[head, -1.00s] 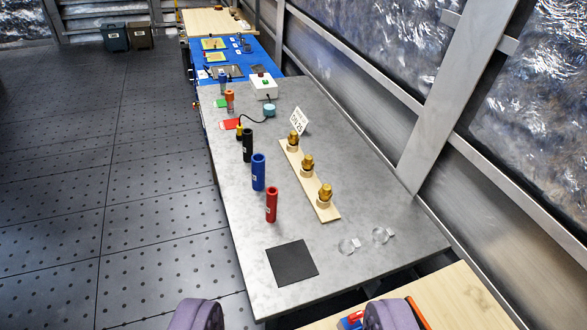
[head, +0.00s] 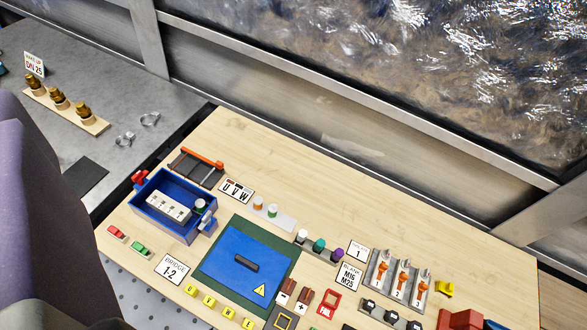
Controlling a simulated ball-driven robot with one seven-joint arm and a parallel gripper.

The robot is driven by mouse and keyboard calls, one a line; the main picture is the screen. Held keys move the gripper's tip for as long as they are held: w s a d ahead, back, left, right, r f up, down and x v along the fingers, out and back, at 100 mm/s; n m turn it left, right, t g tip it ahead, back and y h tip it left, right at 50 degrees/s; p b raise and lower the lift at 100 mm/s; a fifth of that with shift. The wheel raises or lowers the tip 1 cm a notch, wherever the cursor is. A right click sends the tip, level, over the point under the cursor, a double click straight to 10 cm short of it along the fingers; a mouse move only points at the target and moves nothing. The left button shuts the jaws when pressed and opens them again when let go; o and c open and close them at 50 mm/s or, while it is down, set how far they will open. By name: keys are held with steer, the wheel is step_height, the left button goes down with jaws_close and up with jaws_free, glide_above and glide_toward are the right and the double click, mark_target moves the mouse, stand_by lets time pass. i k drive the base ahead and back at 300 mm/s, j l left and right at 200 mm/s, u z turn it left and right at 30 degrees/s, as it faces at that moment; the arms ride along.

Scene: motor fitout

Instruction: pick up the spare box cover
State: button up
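A blue square cover (head: 247,263) with a black handle in its middle and a yellow warning triangle near one corner lies flat on a dark green mat (head: 213,293) on the wooden table. It fits the look of a box cover; no label naming it spare is readable. No gripper fingertips show in this view, and nothing is seen touching the cover. A large purple part of my own body fills the left edge and hides what is behind it.
An open blue box (head: 160,223) with a white terminal block stands left of the cover. A "BRIDGE 1-2" sign (head: 172,269), yellow letter tags (head: 208,301), capped pieces (head: 319,245) and orange-topped parts (head: 402,276) surround it. The table's back (head: 330,190) is bare; a grey table (head: 75,140) lies beyond.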

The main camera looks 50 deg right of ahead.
mark_target(255, 270)
steer(key=k+l+z, duration=0.15)
steer(key=k+l, duration=0.45)
steer(key=k, duration=0.15)
steer(key=z, duration=0.2)
steer(key=i+j+z, duration=0.25)
steer(key=z, duration=0.25)
steer(key=i+j+z, duration=0.15)
steer(key=j+z, duration=0.3)
steer(key=i+j, duration=0.15)
steer(key=j, duration=0.25)
steer(key=i+j+z, duration=0.15)
steer(key=j, duration=0.25)
steer(key=i+j, duration=0.1)
steer(key=j, duration=0.35)
steer(key=i+j+z, duration=0.1)
steer(key=j, duration=0.3)
steer(key=i, duration=0.05)
